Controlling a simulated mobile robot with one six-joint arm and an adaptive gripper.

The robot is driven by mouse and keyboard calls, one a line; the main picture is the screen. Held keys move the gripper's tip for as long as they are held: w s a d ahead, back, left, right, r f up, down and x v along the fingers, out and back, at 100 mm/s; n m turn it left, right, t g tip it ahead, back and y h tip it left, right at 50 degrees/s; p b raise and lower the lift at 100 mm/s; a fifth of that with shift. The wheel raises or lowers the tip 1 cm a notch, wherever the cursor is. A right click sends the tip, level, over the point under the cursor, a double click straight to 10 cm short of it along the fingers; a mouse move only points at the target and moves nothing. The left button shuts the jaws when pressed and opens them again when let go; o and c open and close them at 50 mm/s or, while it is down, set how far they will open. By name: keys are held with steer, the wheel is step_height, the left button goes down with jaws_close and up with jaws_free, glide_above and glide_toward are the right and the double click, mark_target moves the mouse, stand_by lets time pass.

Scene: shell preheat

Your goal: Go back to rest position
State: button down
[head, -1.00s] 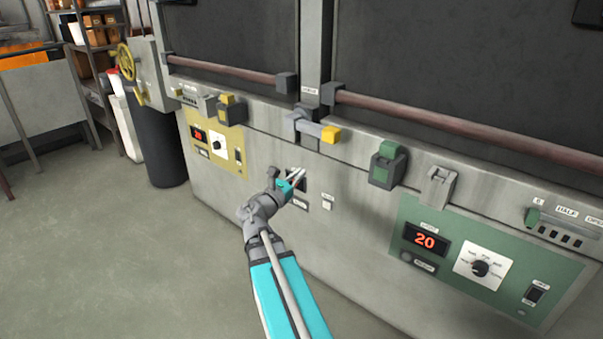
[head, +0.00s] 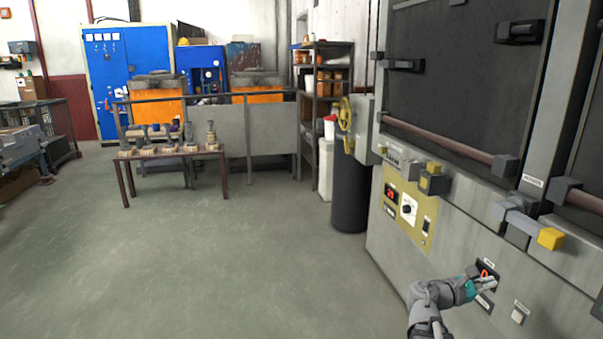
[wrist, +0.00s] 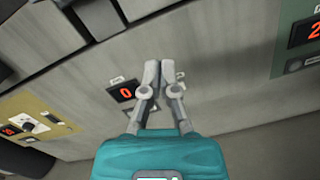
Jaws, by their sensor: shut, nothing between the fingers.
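My gripper (head: 487,284) is at the lower right of the head view, in front of the grey furnace front panel (head: 455,250). In the wrist view my gripper (wrist: 160,68) has its two fingers together with nothing between them. In the head view this display (head: 486,272) is partly hidden by the gripper. Whether the fingertips touch the panel cannot be told.
A yellow control plate (head: 408,210) and a lever with a yellow end (head: 550,238) are on the furnace. A black bin (head: 350,195) stands beside it. A low table (head: 222,175) with several small items stands farther back. The floor (head: 220,260) between is clear.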

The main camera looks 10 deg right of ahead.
steer(key=w+a+f+m+y, duration=0.1)
steer(key=a+f+m+y, duration=0.9)
steer(key=a+f, duration=0.6)
steer(key=s+a+f+m+g+y, duration=0.1)
steer(key=a+f+m+y, duration=0.2)
steer(key=a, duration=0.7)
steer(key=s+a+f+m+y, duration=0.1)
steer(key=a+m+y, duration=0.1)
steer(key=a+y, duration=0.6)
step_height(320, 180, up, 25)
steer(key=a+h+p, duration=0.2)
steer(key=p, duration=2.2)
steer(key=shift+a+p, duration=0.2)
steer(key=shift+p, duration=0.2)
steer(key=shift+s, duration=0.15)
